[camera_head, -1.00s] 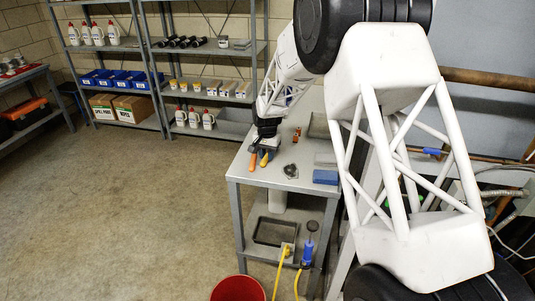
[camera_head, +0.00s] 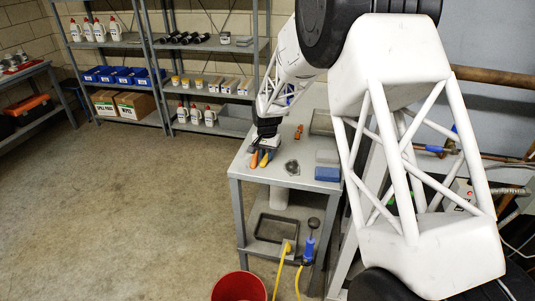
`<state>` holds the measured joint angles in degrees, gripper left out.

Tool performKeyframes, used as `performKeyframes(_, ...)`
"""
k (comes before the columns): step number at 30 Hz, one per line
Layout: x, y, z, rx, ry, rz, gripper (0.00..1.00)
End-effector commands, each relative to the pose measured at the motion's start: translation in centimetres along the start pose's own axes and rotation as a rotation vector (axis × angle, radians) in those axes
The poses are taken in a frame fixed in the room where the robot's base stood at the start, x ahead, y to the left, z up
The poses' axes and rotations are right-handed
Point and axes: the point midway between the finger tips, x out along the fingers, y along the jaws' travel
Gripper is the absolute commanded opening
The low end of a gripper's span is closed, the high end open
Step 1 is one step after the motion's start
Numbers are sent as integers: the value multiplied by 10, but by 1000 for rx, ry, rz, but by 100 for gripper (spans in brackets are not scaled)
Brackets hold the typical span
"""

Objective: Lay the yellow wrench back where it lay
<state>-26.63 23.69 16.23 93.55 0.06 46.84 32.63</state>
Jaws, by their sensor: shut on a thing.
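My gripper (camera_head: 262,149) is low over the left part of the grey bench top (camera_head: 300,178), pointing down. It is shut on the yellow wrench (camera_head: 265,159), whose near end shows just below the jaws. An orange-handled tool (camera_head: 254,160) lies close beside it on the left. The jaws and my wrist hide the rest of the wrench. At this size I cannot tell whether the wrench touches the bench top.
A dark round part (camera_head: 292,167) and a blue block (camera_head: 327,174) are to the right on the bench. A small orange-red item (camera_head: 298,131) stands further back. A red bucket (camera_head: 239,287) is on the floor in front. The lower shelf holds a dark tray (camera_head: 277,231).

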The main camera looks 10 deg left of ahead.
Motion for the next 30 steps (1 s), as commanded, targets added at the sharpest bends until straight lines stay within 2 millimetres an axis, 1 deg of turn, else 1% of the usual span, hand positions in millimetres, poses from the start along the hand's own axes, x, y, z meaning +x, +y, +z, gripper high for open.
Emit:
performKeyframes(9,0,0,6,0,1,0,0)
performKeyframes(18,0,0,6,0,0,0,0)
performKeyframes(19,0,0,6,0,0,0,26)
performKeyframes(24,0,0,6,0,0,0,52)
performKeyframes(30,0,0,6,0,0,0,53)
